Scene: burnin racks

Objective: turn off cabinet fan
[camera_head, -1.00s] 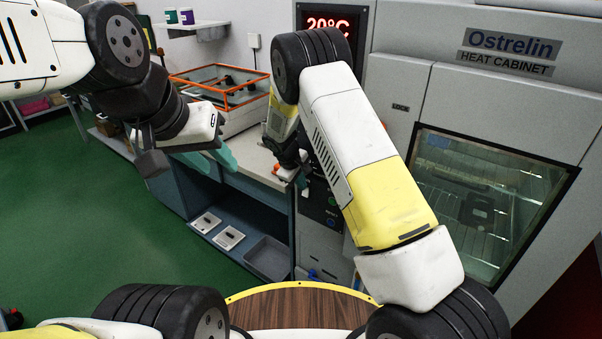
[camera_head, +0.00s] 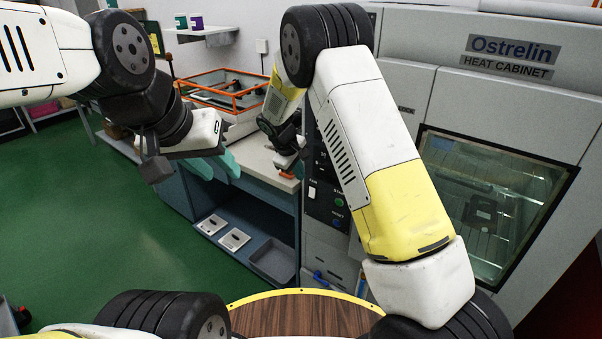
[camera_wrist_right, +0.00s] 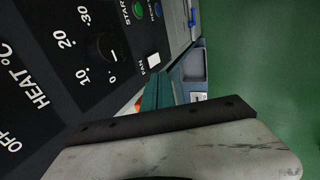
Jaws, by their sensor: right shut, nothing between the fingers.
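The heat cabinet (camera_head: 520,110) stands at the right, with a dark control panel (camera_head: 325,215) on its left part. The white fan switch (camera_head: 312,190) sits on this panel below the FAN label. In the right wrist view, the fan switch (camera_wrist_right: 153,62) lies just beyond the teal fingertips; contact cannot be told. My right gripper (camera_wrist_right: 160,88) is shut and empty, close to the panel. In the head view, its wrist is left of the panel and its fingers are mostly hidden. My left gripper (camera_head: 217,167) is open and empty beside the counter, away from the panel.
The panel also has a heat dial (camera_wrist_right: 105,50) and a green start button (camera_head: 339,202). A counter (camera_head: 262,165) with an orange-framed box (camera_head: 222,90) stands left of the cabinet. A grey tray (camera_head: 275,265) sits on its lower shelf. Green floor (camera_head: 90,240) is clear at left.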

